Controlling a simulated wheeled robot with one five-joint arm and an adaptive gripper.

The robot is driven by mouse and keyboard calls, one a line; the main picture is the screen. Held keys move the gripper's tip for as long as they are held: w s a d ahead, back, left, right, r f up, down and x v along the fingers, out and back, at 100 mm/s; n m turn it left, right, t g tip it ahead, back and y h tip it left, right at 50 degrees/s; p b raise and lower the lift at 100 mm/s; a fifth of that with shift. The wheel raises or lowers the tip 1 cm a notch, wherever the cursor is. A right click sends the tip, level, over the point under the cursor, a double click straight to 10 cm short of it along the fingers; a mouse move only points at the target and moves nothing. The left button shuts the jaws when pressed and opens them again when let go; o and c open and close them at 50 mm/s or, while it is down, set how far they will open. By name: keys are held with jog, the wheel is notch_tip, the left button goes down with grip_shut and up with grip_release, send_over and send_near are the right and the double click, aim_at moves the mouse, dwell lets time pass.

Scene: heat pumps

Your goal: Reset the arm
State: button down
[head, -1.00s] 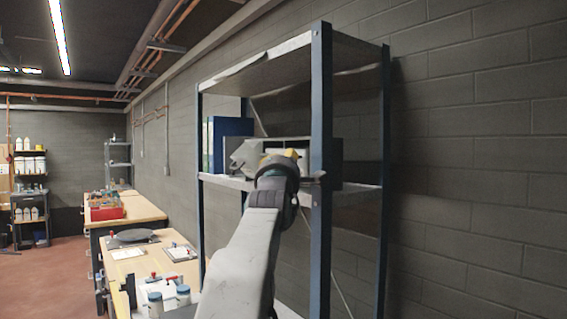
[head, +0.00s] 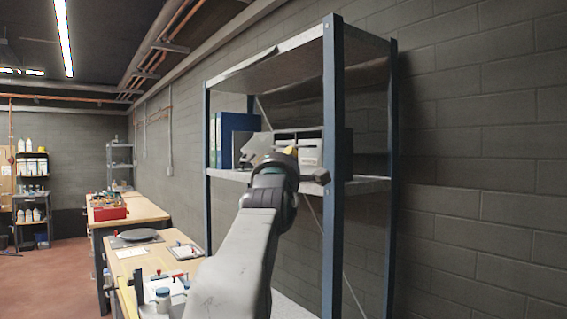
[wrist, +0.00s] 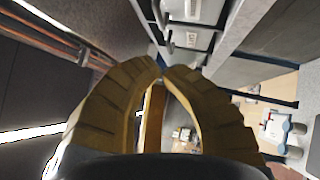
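My arm reaches up from the bottom of the head view, in front of the shelf rack. My gripper (head: 290,152) is mostly hidden behind my wrist there, with only a bit of yellow showing. In the wrist view, the two ribbed yellow fingers of my gripper (wrist: 163,68) curve inward and their tips meet. Only background shows through the gap between the fingers, so it looks empty.
The metal shelf rack (head: 333,200) stands close ahead and to the right, with blue binders (head: 232,130) and a grey organizer (head: 311,150) on it. Workbenches (head: 130,218) line the wall at left. The red floor (head: 45,280) at far left is clear.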

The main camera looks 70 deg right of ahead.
jog(key=b+v, duration=0.3)
jog(key=v, duration=0.4)
jog(key=shift+w+r, duration=0.2)
jog(key=shift+r, duration=0.2)
jog(key=shift+a, duration=0.15)
